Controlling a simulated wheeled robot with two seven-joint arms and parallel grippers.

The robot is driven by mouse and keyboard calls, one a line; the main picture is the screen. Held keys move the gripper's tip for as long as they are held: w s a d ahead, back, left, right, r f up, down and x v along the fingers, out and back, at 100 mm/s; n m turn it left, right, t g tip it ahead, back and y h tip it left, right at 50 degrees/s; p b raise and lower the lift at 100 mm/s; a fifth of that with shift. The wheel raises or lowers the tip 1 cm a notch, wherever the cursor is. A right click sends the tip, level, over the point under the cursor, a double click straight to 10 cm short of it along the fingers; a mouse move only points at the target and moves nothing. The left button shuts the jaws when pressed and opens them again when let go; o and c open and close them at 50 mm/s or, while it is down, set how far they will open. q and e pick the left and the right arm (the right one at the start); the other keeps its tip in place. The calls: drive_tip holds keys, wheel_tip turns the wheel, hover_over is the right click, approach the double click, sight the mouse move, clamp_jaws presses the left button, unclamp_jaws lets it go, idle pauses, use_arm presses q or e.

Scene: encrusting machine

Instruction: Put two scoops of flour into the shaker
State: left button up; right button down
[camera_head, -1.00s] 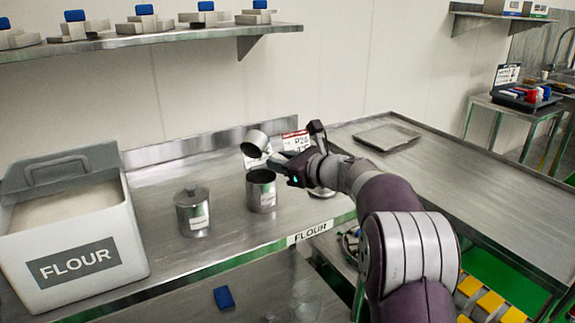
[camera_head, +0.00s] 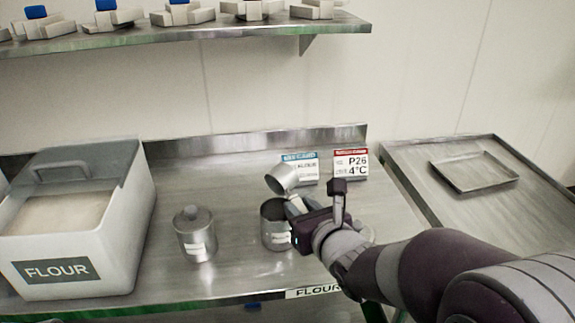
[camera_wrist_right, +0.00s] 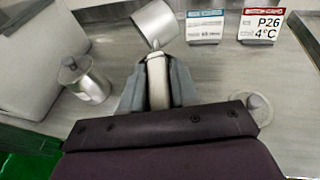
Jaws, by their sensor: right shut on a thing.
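My right gripper (camera_head: 300,208) is shut on the handle of a metal scoop (camera_head: 281,179). The scoop's cup is tilted, held just above an open metal shaker (camera_head: 274,232) on the steel table. In the right wrist view the scoop cup (camera_wrist_right: 157,24) shows beyond the fingers (camera_wrist_right: 156,68); its contents cannot be seen there. The shaker's inside looks dark and is partly hidden by the gripper. A white flour bin (camera_head: 118,245) with flour (camera_head: 55,213) stands at the left. My left gripper is not in view.
A lidded metal canister (camera_head: 196,238) stands between bin and shaker. A blue card (camera_head: 300,168) and a red card (camera_head: 350,164) stand behind the gripper. A round metal piece (camera_wrist_right: 259,108) lies right of the gripper in the wrist view. A shallow tray (camera_head: 474,173) lies on the right table.

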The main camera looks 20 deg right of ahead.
drive_tip(key=shift+d, duration=0.2)
drive_tip(key=shift+a+r+p, duration=0.15)
drive_tip(key=shift+r+p, duration=0.1)
drive_tip(key=shift+p, duration=0.25)
drive_tip(key=w+d+r+m+g+y+p, duration=0.2)
drive_tip(key=d+r+m+g+y+p, duration=0.2)
drive_tip(key=p, duration=2.6)
drive_tip(key=shift+d+r+m+g+y, duration=0.45)
drive_tip(key=shift+r+m+y, duration=1.3)
drive_tip(key=shift+m+y, duration=1.95)
drive_tip(key=shift+w+d+m+h, duration=0.1)
drive_tip(key=shift+m+h, duration=0.6)
